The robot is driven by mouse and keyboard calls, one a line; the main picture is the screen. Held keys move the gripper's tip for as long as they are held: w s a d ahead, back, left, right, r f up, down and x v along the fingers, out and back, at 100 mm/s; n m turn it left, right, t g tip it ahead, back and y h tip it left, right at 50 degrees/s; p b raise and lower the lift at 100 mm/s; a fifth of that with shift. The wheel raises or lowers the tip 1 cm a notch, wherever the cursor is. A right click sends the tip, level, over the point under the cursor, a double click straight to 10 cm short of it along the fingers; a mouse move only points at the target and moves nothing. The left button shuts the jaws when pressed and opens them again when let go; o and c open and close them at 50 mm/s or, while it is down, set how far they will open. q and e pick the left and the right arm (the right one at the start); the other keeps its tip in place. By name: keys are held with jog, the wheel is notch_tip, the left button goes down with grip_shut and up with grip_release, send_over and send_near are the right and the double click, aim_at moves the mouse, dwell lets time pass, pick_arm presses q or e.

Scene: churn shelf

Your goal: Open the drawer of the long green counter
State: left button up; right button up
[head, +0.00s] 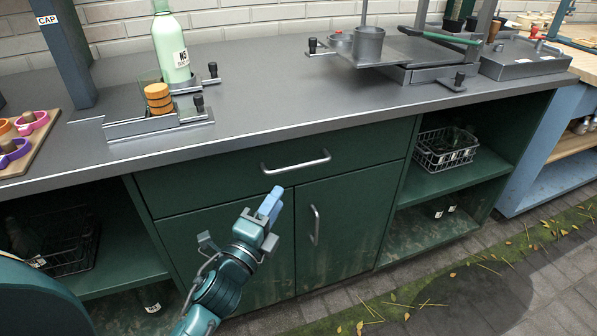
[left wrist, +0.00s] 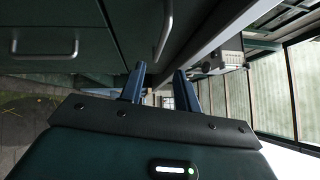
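The long green counter (head: 230,105) has a grey top and a wide dark green drawer (head: 215,178) just under it. The drawer looks shut, its front flush with the cabinet. Its silver bar handle (head: 296,163) runs level; it also shows in the left wrist view (left wrist: 166,30). My left gripper (head: 271,202) is in front of the cabinet, below and a little left of the handle in the head view, and not on it. In the left wrist view its two blue fingers (left wrist: 160,84) stand apart with nothing between them. My right gripper is not in view.
Below the drawer are two doors, the right one with an upright handle (head: 314,225). Open shelves with wire baskets (head: 446,148) flank them. On the top stand a green bottle (head: 170,48), a grey fixture (head: 150,124) and a metal cup (head: 368,46).

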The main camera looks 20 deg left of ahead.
aim_at(298, 166)
pick_arm(q)
jog(key=w, duration=0.3)
jog(key=w+r, duration=0.1)
jog(key=w, duration=0.3)
jog(key=w+d, duration=0.1)
jog(key=w, duration=0.3)
jog(key=shift+w+r+b, duration=0.25)
jog(key=shift+b, duration=0.1)
jog(key=shift+c, duration=0.4)
grip_shut()
